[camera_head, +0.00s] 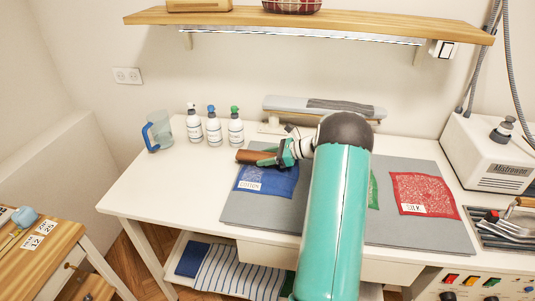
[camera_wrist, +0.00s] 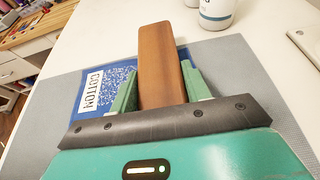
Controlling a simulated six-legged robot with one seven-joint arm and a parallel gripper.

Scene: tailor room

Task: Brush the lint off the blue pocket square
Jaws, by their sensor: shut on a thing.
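The blue pocket square (camera_head: 267,180) lies flat on the left part of the grey mat (camera_head: 415,233), with white specks on it and a white label reading COTTON. It also shows in the wrist view (camera_wrist: 119,77), partly hidden by my gripper. My gripper (camera_head: 278,157) is shut on a brown wooden block-like brush (camera_head: 252,157), held over the far edge of the blue square. In the wrist view the brush (camera_wrist: 160,60) stands out between the green fingers (camera_wrist: 160,88). Its bristles are not visible, and I cannot tell whether it touches the cloth.
A red square (camera_head: 422,191) labelled SILK lies on the mat's right; a green cloth (camera_head: 373,191) is mostly hidden by my arm. Several pump bottles (camera_head: 214,128) and a clear jug (camera_head: 158,133) stand behind left. A pressing board (camera_head: 290,108) stands at the back. The table's left front is clear.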

